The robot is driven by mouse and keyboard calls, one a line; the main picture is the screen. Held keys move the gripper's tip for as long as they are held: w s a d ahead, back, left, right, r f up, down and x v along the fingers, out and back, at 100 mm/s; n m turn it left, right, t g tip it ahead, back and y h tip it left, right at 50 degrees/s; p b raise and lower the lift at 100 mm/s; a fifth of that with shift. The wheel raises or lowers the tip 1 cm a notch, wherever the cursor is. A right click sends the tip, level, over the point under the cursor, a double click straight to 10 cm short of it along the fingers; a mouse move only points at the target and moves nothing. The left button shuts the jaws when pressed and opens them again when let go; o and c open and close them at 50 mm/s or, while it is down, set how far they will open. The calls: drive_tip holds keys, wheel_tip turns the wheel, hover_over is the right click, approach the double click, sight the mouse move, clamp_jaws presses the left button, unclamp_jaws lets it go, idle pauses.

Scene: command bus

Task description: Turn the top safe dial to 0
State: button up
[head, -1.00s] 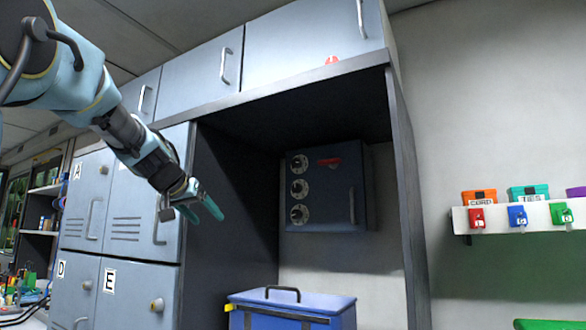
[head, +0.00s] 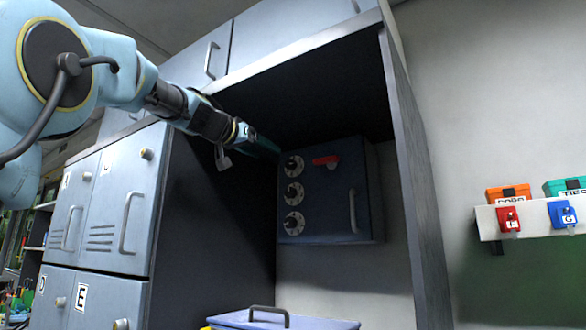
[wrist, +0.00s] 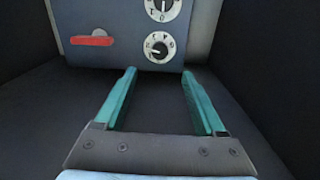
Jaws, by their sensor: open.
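The dark blue-grey safe (head: 335,205) hangs inside the open recess. Three dials with white rims run down its left side. The top safe dial (head: 293,166) is level with a red handle (head: 326,160). The wrist view appears upside down; there the top dial (wrist: 159,47) lies just beyond the fingertips, with the red handle (wrist: 92,40) to its left and the second dial (wrist: 163,8) above. Its marks are too small to read surely. My gripper (head: 276,150) is open and empty, its teal fingers (wrist: 159,72) pointing toward the dial, apparently short of it.
The recess has a dark left wall (head: 215,230), a grey right panel (head: 412,170) and a low ceiling (head: 320,90) close above my gripper. A blue box (head: 290,320) stands below the safe. Free space lies in front of the safe.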

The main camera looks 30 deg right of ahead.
sight(289, 163)
drive_tip(key=p+x, duration=0.6)
drive_tip(key=x, duration=0.3)
drive_tip(key=shift+w+d+r, duration=0.15)
drive_tip(key=shift+d, duration=0.2)
drive_tip(key=shift+w+d+p, duration=0.25)
drive_tip(key=shift+d+p, duration=0.2)
drive_tip(key=shift+d, duration=0.05)
drive_tip(key=shift+c, duration=0.4)
clamp_jaws()
